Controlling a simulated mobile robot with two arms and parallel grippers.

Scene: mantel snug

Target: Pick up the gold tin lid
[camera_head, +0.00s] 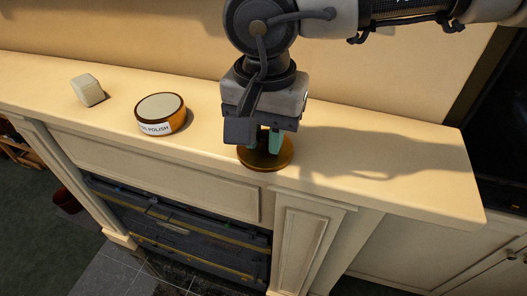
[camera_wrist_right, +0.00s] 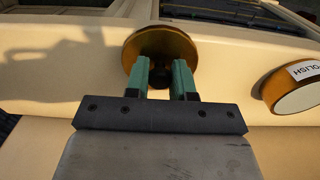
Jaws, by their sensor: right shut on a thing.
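The gold tin lid (camera_head: 282,158) is a round, shiny gold-brown disc on the mantel shelf, close to its front edge. In the wrist view the lid (camera_wrist_right: 180,41) lies at the fingertips, with a dark knob between the green fingers. My right gripper (camera_head: 268,146) points down from above, with its fingertips at the middle of the lid. It also shows in the wrist view (camera_wrist_right: 162,75), shut on the lid's knob. The fingers partly hide the knob. I cannot tell any gap between lid and shelf. My left gripper is not in view.
A round polish tin (camera_head: 161,113) with a white label stands left of the lid; it also shows in the wrist view (camera_wrist_right: 296,86). A small pale block (camera_head: 88,90) sits farther left. The cream mantel shelf (camera_head: 420,180) is clear on the right, under my arm's shadow.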

